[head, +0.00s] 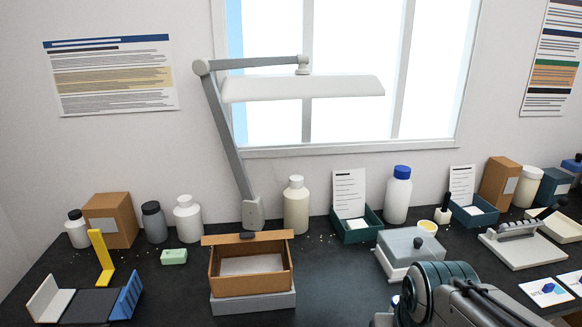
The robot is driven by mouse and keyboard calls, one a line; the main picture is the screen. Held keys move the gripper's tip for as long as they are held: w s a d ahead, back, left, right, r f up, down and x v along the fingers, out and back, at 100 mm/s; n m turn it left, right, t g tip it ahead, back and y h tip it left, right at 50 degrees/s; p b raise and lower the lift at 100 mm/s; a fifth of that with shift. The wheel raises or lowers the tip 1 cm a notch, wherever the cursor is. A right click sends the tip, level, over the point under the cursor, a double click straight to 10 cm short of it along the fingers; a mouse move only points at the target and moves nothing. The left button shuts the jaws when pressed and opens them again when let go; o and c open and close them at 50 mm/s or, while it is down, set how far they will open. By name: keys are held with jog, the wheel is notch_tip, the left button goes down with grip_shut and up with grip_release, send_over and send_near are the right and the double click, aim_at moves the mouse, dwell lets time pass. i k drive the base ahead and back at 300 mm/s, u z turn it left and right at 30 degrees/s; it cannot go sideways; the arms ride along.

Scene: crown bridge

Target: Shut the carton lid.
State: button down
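The carton (252,286) is a brown box in the head view, left of the middle near the front of the dark bench. It sits on a grey block (253,304). Its lid (272,236) stands open at the back edge, seen as a brown strip with a dark tab. A pale sheet or lining shows inside the carton. My arm enters at the bottom right, well to the right of the carton and apart from it. My gripper's fingers do not show.
A lamp (302,88) stands behind the carton, its shade above. Bottles (296,205) and small trays (357,236) line the wall. A grey lidded box (410,247) lies right of the carton. A yellow bracket (102,258) and green block (174,257) lie left.

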aim_at(286, 234)
jog(key=k, duration=0.6)
jog(key=u, duration=0.35)
jog(key=i, duration=1.25)
jog(key=u, duration=0.65)
